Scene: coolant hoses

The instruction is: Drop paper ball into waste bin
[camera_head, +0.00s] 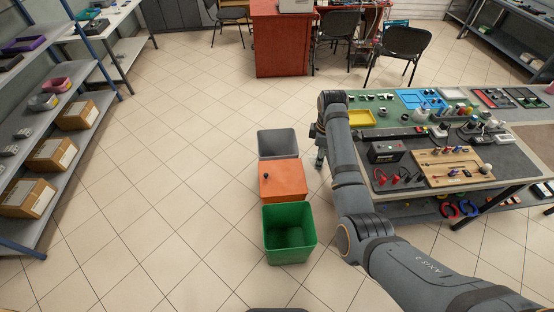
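Three bins stand in a row on the tiled floor. The grey bin (278,142) is at the back and looks open. The orange bin (283,182) in the middle has a closed top with a small dark knob. The green bin (289,236) in front is open and looks empty. I cannot make out a paper ball. My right arm reaches in from the lower right, and its gripper (319,156) hangs just right of the grey bin. The gripper is small and partly hidden by the arm, so its fingers are unclear. My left gripper is out of view.
A workbench (520,170) with tools, trays and a wooden board (453,168) stands right of the bins, partly behind my arm. Shelves with boxes (52,154) line the left. A red desk (280,42) and chairs (335,30) are at the back. Floor left of the bins is clear.

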